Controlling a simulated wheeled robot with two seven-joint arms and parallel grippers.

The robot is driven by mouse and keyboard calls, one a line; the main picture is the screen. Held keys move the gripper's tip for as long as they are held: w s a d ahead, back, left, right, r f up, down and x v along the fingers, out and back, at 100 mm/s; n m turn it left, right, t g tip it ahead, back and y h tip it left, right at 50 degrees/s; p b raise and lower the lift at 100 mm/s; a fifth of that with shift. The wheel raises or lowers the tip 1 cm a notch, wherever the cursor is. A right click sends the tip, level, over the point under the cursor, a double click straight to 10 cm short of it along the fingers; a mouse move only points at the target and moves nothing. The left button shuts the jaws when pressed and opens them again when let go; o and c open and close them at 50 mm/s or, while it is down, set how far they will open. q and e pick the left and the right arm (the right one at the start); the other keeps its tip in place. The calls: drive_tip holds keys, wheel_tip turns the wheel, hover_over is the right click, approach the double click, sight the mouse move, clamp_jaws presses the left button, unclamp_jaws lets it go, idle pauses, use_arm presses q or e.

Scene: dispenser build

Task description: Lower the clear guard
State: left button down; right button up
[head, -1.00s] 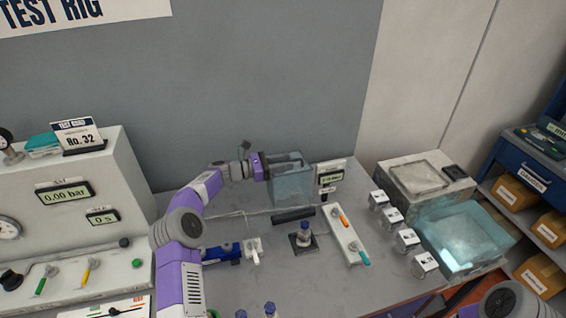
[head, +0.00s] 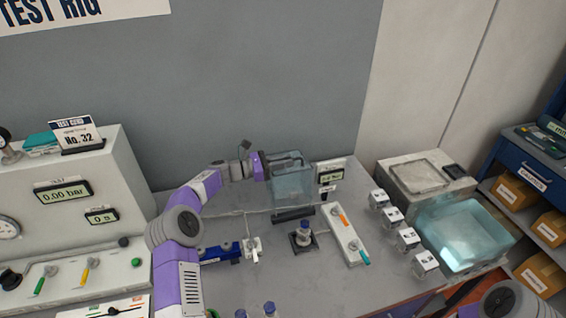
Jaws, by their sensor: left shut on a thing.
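The clear guard (head: 292,186) is a see-through, bluish box-like cover at the back of the bench, left of a small display. The fingertips are small and partly hidden against the guard. Whether the guard's lower edge touches anything is not clear. My right gripper is out of the picture; only part of my right arm shows at the bottom right.
A small display (head: 330,176) stands close to the guard's right. A panel with orange and teal levers (head: 346,236) lies in front. Several white labelled blocks and a clear teal bin (head: 465,238) are to the right. The gauge console (head: 75,215) fills the left side.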

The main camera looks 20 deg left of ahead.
use_arm(q)
drive_tip(key=shift+s+r, duration=0.1)
drive_tip(key=shift+r, duration=0.05)
drive_tip(key=shift+s+d+m+b, duration=0.55)
drive_tip(key=shift+s+m+b, duration=0.05)
drive_tip(key=shift+s+b, duration=0.1)
drive_tip(key=s+d+f+m+b, duration=0.1)
drive_tip(key=s+d+m+b, duration=0.4)
drive_tip(key=s+b, duration=0.3)
drive_tip(key=d+b, duration=0.1)
drive_tip(key=b, duration=0.2)
drive_tip(key=shift+s+d+f+m, duration=0.15)
drive_tip(key=shift+s+d+m, duration=0.1)
drive_tip(key=shift+m, duration=0.15)
drive_tip(key=c, duration=1.2)
unclamp_jaws()
drive_tip(key=shift+s+a, duration=0.1)
drive_tip(key=v, duration=0.7)
drive_tip(key=shift+a, duration=0.15)
